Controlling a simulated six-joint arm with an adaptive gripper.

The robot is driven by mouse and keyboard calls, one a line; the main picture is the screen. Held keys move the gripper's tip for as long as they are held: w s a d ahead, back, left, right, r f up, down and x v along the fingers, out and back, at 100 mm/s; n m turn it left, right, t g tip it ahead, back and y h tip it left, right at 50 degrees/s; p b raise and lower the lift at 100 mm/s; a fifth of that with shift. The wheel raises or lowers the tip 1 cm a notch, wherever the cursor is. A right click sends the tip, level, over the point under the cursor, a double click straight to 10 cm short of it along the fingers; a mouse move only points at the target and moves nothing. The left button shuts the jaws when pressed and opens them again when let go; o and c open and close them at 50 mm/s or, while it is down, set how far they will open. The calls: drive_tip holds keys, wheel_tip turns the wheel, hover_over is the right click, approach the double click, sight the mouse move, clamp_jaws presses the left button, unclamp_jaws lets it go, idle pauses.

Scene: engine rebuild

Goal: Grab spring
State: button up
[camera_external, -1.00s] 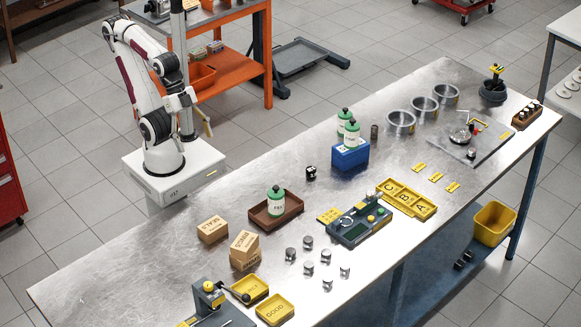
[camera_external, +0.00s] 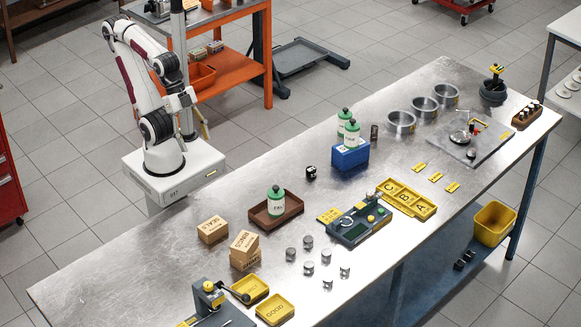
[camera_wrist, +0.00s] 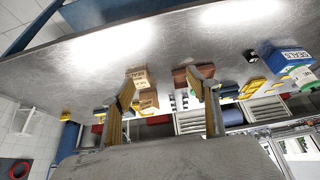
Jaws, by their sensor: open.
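A small dark upright cylinder (camera_external: 374,131) stands on the bench right of the blue box. It may be the spring, but it is too small to tell. My gripper (camera_external: 204,124) hangs beside my arm, left of the bench and well away from that cylinder. In the wrist view my gripper (camera_wrist: 162,88) shows two separated fingers with nothing held between them. I cannot make out a spring in the wrist view.
The steel bench (camera_external: 120,265) carries cardboard boxes (camera_external: 213,230), a brown tray (camera_external: 258,217) with a green-capped bottle, a blue box (camera_external: 349,157), grey rings (camera_external: 401,122) and yellow trays (camera_external: 275,309). Several small metal cylinders stand near the front. An orange cart (camera_external: 240,81) is behind my arm.

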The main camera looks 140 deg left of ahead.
drive_tip(key=c, duration=0.3)
